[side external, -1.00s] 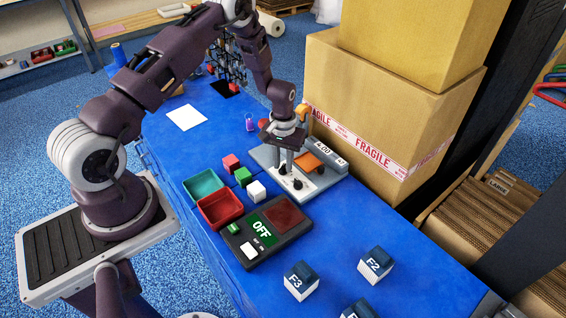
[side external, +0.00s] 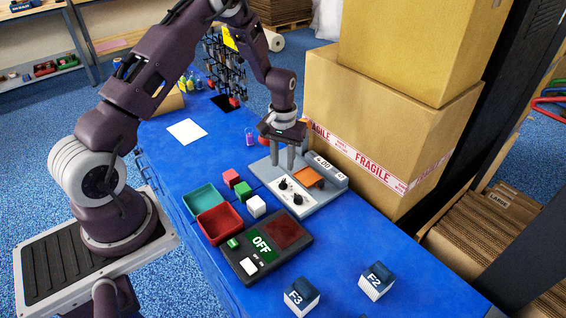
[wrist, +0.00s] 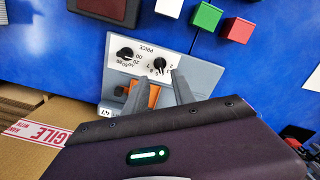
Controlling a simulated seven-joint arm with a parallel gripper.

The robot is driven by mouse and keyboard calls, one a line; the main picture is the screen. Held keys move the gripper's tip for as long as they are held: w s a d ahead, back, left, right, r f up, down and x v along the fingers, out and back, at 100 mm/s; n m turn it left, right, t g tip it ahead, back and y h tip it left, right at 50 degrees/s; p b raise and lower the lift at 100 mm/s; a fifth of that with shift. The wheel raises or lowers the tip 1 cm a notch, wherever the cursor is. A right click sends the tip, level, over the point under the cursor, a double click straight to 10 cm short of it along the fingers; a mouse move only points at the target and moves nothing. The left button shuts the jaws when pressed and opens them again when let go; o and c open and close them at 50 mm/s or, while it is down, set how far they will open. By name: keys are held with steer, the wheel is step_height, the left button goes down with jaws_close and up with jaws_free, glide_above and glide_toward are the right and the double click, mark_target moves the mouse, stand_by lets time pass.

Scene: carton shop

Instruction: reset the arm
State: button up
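My gripper (side external: 283,165) hangs fingers down above the back edge of a grey device (side external: 322,199) with a white dial panel (side external: 291,197). Its two fingers are apart with nothing between them. In the wrist view, the gripper (wrist: 160,77) is seen over the panel, with two black knobs (wrist: 160,64) marked PRICE just beyond the fingertips. The fingers look clear of the knobs. An orange piece (side external: 309,178) sits on the device beside the panel; the left finger partly hides it in the wrist view (wrist: 145,97).
Large cartons (side external: 385,130) stand close to the right of the device. Red (side external: 231,177), green (side external: 243,189) and white (side external: 256,206) cubes, two trays (side external: 219,223) and an OFF box (side external: 265,245) lie in front. A wire rack (side external: 226,65) stands behind.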

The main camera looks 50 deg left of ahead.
steer(key=s+d+r+m+t, duration=0.1)
steer(key=s+d+r, duration=0.1)
steer(key=r, duration=0.6)
steer(key=s+d+r+m+t, duration=0.1)
steer(key=s+d+r, duration=0.15)
steer(key=r, duration=0.45)
steer(key=s+d+r+m+t, duration=0.1)
steer(key=s+d+r, duration=0.15)
steer(key=r, duration=0.55)
steer(key=s+d+r+m+t, duration=0.1)
steer(key=s+d+r, duration=0.1)
steer(key=s, duration=0.4)
steer(key=s+d+r+m, duration=0.1)
steer(key=s+r, duration=0.2)
steer(key=s, duration=0.4)
steer(key=s+d+r+m+t, duration=0.1)
steer(key=s+d+r, duration=0.1)
steer(key=s, duration=0.5)
steer(key=shift+d+r+t, duration=0.25)
steer(key=shift+d+t, duration=0.05)
steer(key=shift+d, duration=0.05)
